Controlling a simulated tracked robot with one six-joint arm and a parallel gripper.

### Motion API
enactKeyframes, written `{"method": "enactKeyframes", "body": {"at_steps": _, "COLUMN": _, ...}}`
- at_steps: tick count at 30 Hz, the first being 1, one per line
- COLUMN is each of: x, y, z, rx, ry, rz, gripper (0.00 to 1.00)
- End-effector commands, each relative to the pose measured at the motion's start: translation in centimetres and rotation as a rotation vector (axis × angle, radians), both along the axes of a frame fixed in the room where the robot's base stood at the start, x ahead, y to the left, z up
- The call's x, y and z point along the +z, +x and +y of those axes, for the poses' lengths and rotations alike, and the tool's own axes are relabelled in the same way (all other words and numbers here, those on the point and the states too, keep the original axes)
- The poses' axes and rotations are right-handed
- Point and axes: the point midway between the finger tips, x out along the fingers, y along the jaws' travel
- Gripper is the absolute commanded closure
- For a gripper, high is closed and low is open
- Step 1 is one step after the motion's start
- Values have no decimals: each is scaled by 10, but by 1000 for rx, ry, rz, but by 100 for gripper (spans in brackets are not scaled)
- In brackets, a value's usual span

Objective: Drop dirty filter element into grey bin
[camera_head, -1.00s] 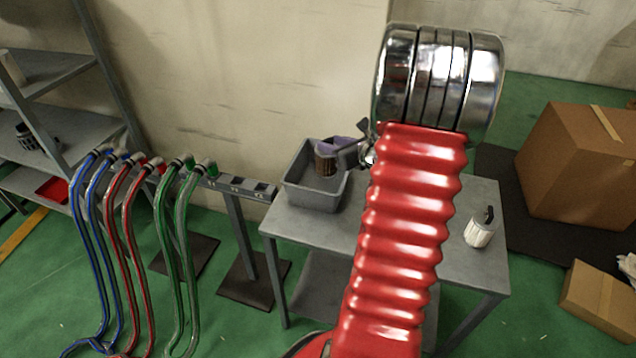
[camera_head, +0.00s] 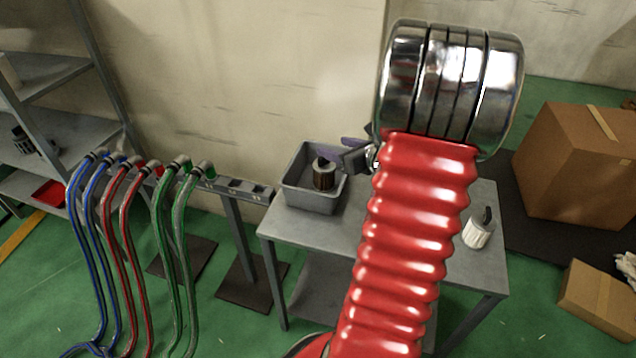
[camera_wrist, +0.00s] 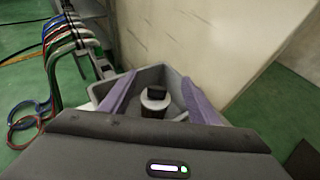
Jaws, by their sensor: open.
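The dirty filter element (camera_head: 323,175), brown with a pale top and a black knob, stands roughly upright inside the grey bin (camera_head: 300,198) on the grey table. In the wrist view the filter (camera_wrist: 154,100) shows between my two purple fingers, with the bin (camera_wrist: 103,90) around it. My gripper (camera_head: 340,150) is open above the right side of the bin, its fingers apart from the filter. The fingers also show spread in the wrist view (camera_wrist: 157,95). The filter's lower part is partly hidden in the wrist view.
A white filter (camera_head: 478,228) with a black top stands on the right of the table (camera_head: 320,228). Blue, red and green hoses (camera_head: 170,240) hang from a rack at left. Cardboard boxes (camera_head: 580,160) sit on the floor at right. A wall stands behind the bin.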

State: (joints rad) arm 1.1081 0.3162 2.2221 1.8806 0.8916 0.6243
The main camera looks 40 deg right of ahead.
Motion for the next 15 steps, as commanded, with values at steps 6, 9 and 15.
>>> {"method": "enactKeyframes", "body": {"at_steps": 6, "x": 15, "y": -36, "z": 5, "rx": -5, "ry": -2, "rz": -2, "gripper": 44}}
{"method": "enactKeyframes", "body": {"at_steps": 9, "x": 21, "y": -51, "z": 8, "rx": -5, "ry": -1, "rz": -1, "gripper": 44}}
{"method": "enactKeyframes", "body": {"at_steps": 15, "x": 32, "y": -78, "z": 13, "rx": -4, "ry": -2, "rz": -1, "gripper": 44}}
